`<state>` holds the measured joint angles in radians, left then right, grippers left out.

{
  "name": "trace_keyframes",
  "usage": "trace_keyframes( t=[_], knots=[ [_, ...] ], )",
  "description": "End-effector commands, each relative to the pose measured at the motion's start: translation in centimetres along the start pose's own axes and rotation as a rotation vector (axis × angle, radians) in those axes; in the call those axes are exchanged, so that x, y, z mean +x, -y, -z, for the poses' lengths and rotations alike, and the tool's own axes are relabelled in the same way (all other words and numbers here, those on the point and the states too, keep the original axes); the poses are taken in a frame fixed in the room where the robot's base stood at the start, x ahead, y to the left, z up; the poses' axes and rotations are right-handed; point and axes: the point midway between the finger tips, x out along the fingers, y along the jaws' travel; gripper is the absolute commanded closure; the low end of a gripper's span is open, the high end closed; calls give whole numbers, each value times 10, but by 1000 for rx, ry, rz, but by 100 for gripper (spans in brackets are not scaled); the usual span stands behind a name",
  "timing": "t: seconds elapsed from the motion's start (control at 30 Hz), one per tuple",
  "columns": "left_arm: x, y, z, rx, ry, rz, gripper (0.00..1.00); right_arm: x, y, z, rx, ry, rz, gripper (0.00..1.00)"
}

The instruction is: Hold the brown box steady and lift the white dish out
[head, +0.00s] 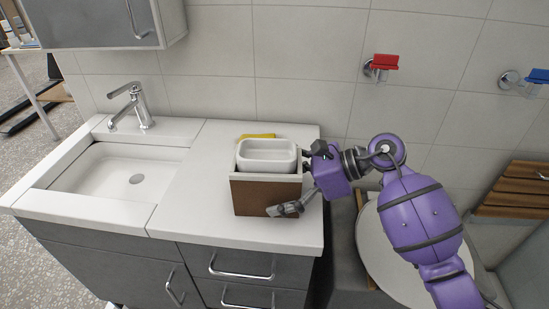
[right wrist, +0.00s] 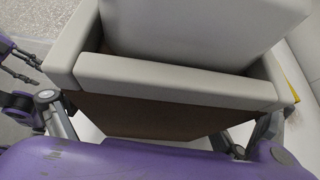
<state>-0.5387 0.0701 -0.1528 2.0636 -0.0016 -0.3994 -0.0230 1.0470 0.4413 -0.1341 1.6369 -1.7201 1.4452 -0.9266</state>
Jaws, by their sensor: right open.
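The brown box (head: 262,196) stands on the white counter. It has a brown front and a pale rim, and it fills the middle of the right wrist view (right wrist: 150,114). The white dish (head: 266,166) sits inside the box with its top above the rim; its wall also shows in the right wrist view (right wrist: 190,35). My right gripper (head: 290,182) is at the box's right side, open, with its fingers (right wrist: 165,130) on either side of the box. Whether they touch it is unclear. My left gripper (right wrist: 22,66) shows small at the left edge of the right wrist view, fingers apart and empty.
A yellow item (head: 257,136) lies behind the box, mostly hidden. A sink (head: 125,172) with a tap (head: 135,105) is on the left. Counter between sink and box is clear. A wall cabinet (head: 110,22) hangs at upper left. Red (head: 386,62) and blue (head: 538,76) wall fittings are right.

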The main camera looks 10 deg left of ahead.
Motion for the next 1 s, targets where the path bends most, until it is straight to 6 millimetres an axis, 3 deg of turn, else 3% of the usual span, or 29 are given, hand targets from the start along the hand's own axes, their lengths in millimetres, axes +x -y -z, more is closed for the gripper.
trace_keyframes(
  t=[0.3,0.53,0.67,0.7,0.8,1.0],
  knots=[
    [5,-2,11,3,-20,-5,60,2,0,0,0,0,-1,7],
    [5,-2,9,3,-16,-6,60,2,0,0,0,0,-1,35],
    [4,-2,5,3,-9,-5,60,2,0,0,0,-1,-1,36],
    [4,-2,3,3,-6,-5,60,2,0,0,0,-1,-1,17],
    [2,-2,-2,2,2,-4,60,2,0,0,0,-1,-1,3],
    [3,-2,1,2,-3,-4,60,2,0,0,0,-1,-1,0]
  ],
)
